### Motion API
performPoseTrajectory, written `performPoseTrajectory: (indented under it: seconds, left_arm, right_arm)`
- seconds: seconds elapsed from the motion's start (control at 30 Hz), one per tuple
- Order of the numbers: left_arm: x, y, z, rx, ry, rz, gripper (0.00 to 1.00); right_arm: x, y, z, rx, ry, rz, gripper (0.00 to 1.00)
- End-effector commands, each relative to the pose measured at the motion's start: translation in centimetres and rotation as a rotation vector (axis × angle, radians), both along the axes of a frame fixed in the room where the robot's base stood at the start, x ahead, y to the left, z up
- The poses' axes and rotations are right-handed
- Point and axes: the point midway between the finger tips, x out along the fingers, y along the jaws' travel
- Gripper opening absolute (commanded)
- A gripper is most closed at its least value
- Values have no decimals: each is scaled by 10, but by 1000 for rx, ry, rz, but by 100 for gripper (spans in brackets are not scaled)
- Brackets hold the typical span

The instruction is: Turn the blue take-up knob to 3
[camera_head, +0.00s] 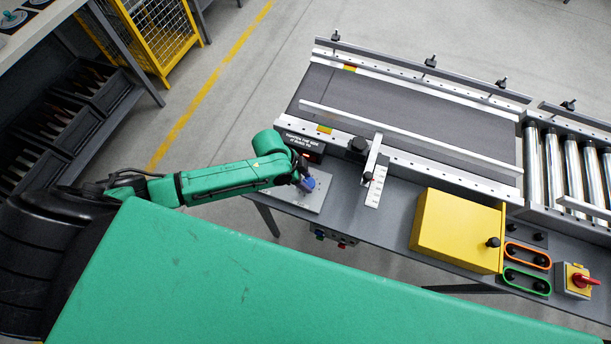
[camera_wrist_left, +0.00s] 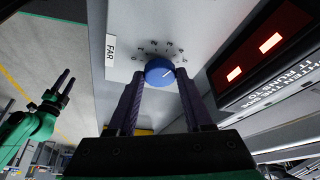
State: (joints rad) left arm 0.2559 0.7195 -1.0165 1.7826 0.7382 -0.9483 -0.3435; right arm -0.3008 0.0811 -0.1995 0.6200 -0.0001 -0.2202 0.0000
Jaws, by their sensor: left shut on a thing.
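The blue take-up knob (camera_wrist_left: 159,71) sits on a pale dial plate (camera_wrist_left: 135,30) with small marks around it, too small to read surely. A white pointer line on the knob slants to the upper right in the left wrist view. My left gripper (camera_wrist_left: 160,78) is shut on the knob, one dark finger on each side. In the head view the left gripper (camera_head: 303,180) reaches down to the blue knob (camera_head: 309,185) at the conveyor's near left corner. My right gripper (camera_wrist_left: 66,80) shows in the left wrist view, off to the side, fingers apart and empty.
A dark display (camera_wrist_left: 262,58) with two red lit marks stands beside the dial. A label reads FAR (camera_wrist_left: 110,47). The conveyor belt (camera_head: 400,110), a yellow box (camera_head: 455,230) and a red switch (camera_head: 583,281) lie to the right. My green arm link fills the foreground.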

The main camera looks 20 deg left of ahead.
Motion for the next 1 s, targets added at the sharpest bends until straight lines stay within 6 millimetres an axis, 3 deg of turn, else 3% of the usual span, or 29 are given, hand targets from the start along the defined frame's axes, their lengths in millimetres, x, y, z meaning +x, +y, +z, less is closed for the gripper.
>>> performPoseTrajectory:
  seconds: [0.1,0.4,1.0]
  left_arm:
    - [-1,-1,5,-3,2,82,0]
    - [-2,-2,4,-2,-1,264,0]
    - [-1,-3,2,-4,-5,345,0]
  right_arm:
    - [0,0,15,0,-1,0,50]
    - [1,0,32,0,-2,0,50]
    - [1,1,37,1,-2,0,50]
